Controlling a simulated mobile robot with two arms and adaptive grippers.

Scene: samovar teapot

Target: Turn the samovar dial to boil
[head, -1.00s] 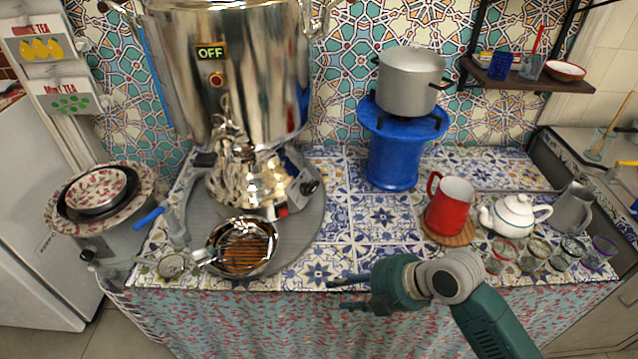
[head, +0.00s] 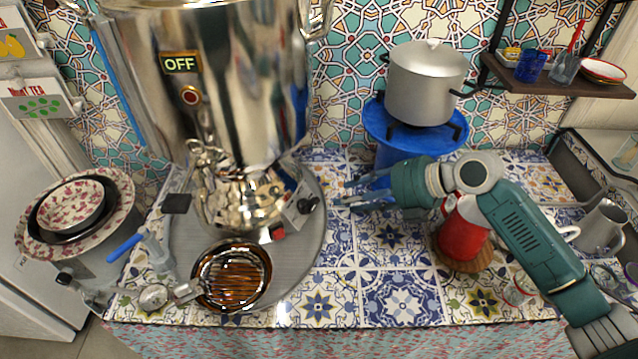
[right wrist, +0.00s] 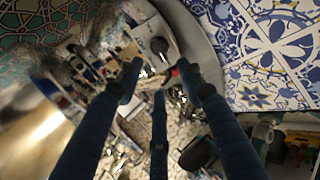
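The steel samovar (head: 235,90) stands at the left on a round grey base, with a lit sign reading OFF (head: 181,64) and a red round button (head: 190,96) below it. The black dial (head: 307,205) sits on the samovar's lower front right; it also shows in the right wrist view (right wrist: 159,45). My right gripper (head: 344,193) is open and empty, a little to the right of the dial and apart from it, pointing left. In the right wrist view its blue fingers (right wrist: 159,75) are spread, with the dial just beyond their tips. My left gripper is not in view.
A grey pot (head: 425,85) sits on a blue stand behind my gripper. Tiled counter is free at front centre.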

